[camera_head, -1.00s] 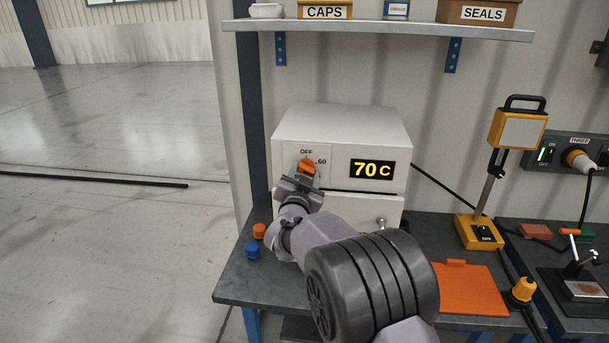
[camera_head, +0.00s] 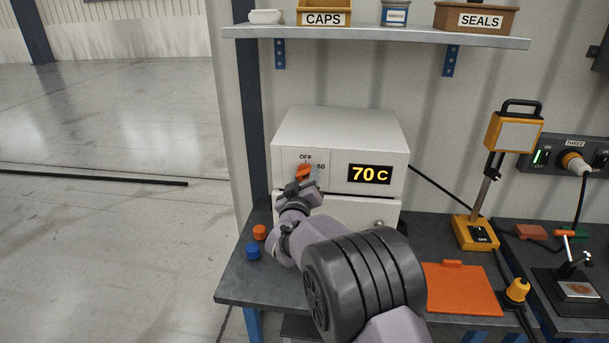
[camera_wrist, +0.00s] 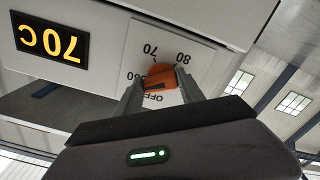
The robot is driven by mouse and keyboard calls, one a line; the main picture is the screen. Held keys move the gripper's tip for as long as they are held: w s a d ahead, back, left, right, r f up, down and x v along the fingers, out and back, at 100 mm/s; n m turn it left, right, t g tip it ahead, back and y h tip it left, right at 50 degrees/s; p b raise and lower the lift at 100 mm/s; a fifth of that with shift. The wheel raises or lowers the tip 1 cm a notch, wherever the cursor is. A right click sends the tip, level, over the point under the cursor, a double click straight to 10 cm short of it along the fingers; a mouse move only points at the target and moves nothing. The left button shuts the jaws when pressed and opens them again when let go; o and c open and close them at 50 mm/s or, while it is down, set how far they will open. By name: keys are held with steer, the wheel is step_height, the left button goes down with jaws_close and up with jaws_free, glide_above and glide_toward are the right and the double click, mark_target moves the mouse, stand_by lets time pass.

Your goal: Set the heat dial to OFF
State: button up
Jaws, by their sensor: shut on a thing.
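The heat dial is an orange knob (camera_head: 305,171) on the white front panel of a white oven-like box (camera_head: 340,130). OFF shows above the knob and 60 to its right in the head view. In the wrist view the orange knob (camera_wrist: 160,76) sits between my fingers, with 70, 80, 60 and OFF printed around it, upside down. My gripper (camera_head: 301,184) is shut on the knob. The display (camera_head: 370,174) reads 70 C. The exact mark the knob points to is hard to tell, as the fingers partly cover it.
An orange cap (camera_head: 259,232) and a blue cap (camera_head: 252,251) stand on the bench left of my arm. An orange mat (camera_head: 462,290) lies to the right. A yellow device (camera_head: 476,232) stands behind it. A shelf (camera_head: 380,36) runs above the box.

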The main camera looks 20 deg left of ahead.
steer(key=n+p, duration=0.1)
steer(key=n, duration=0.1)
steer(key=n+p, duration=0.1)
steer(key=n, duration=0.2)
steer(key=shift+r+n, duration=0.2)
steer(key=shift+n, duration=0.1)
steer(key=n+p, duration=0.3)
steer(key=n, duration=0.2)
steer(key=shift+n, duration=0.7)
steer(key=o, duration=1.4)
steer(key=shift+c, duration=0.2)
steer(key=shift+s, duration=0.1)
steer(key=v, duration=1.7)
steer(key=shift+d, duration=0.15)
